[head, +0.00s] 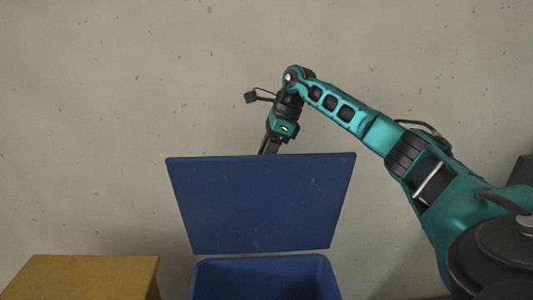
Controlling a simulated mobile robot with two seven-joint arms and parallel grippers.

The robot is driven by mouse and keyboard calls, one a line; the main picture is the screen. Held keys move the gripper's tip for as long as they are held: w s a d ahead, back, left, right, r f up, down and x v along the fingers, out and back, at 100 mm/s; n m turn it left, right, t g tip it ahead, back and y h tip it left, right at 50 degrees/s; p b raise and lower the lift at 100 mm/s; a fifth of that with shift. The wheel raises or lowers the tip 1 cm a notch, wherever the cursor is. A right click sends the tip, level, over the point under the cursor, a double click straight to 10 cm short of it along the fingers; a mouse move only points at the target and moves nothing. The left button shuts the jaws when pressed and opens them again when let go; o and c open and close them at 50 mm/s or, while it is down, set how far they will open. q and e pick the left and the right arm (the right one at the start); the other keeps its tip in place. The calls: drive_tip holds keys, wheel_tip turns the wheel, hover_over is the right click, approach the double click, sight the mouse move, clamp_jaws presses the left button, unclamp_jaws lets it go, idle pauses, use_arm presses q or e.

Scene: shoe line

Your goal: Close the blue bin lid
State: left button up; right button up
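The blue bin (265,265) stands at the bottom middle of the head view, and its lower part is cut off. Its blue lid (262,205) is raised open, standing nearly upright behind the bin opening. My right arm comes in from the right and reaches behind the lid's top edge. My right gripper (269,147) points down at the lid's top edge, and its fingertips are hidden behind the lid. I cannot tell whether it touches the lid or whether it is open or shut. My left gripper is not in view.
A yellow-brown box or table (82,276) stands at the lower left, beside the bin. A plain speckled wall (110,80) is behind everything. A dark object (521,171) shows at the right edge. The space left of the lid is clear.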

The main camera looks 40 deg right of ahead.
clamp_jaws()
idle(0.4)
drive_tip(key=shift+a, duration=0.1)
